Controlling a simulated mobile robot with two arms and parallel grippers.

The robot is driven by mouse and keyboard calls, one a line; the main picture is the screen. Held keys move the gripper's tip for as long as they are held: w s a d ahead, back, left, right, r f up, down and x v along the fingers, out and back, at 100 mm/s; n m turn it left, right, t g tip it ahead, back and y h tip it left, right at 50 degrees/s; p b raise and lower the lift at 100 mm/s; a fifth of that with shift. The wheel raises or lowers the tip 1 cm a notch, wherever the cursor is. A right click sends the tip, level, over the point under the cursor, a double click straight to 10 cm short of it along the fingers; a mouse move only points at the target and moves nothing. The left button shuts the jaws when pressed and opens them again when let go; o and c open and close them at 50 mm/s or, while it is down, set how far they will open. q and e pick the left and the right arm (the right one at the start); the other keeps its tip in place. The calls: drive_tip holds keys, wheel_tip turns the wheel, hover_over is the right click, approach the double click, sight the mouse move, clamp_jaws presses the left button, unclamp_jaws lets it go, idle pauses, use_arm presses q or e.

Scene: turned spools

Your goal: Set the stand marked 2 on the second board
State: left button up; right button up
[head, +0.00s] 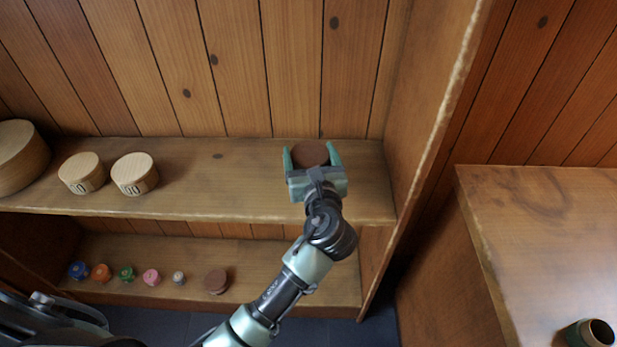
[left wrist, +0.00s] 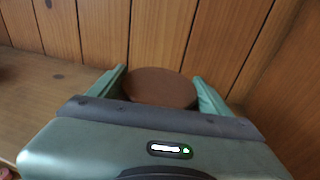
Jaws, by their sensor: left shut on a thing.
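My left gripper (head: 311,160) is shut on a brown round stand (head: 310,153), at the right end of the upper board (head: 240,160). In the left wrist view the stand (left wrist: 160,87) sits between the two green fingers, its flat round top showing. Its mark is not visible, and I cannot tell whether its underside touches the board. A similar brown round piece (head: 216,281) lies on the lower board (head: 310,280); no mark on it can be read. My right gripper is not in view.
Two pale round wooden boxes (head: 82,173) (head: 134,174) and a larger one (head: 18,158) stand on the upper board's left. Several small coloured spools (head: 126,273) line the lower board. An upright side panel (head: 425,110) is close right of my gripper. The upper board's middle is clear.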

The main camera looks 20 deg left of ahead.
use_arm(q)
drive_tip(key=shift+f+b, duration=0.6)
drive_tip(key=shift+f, duration=2.9)
drive_tip(key=shift+f, duration=0.1)
drive_tip(key=o, duration=1.5)
drive_tip(key=shift+o, duration=0.2)
drive_tip(key=v, duration=1.2)
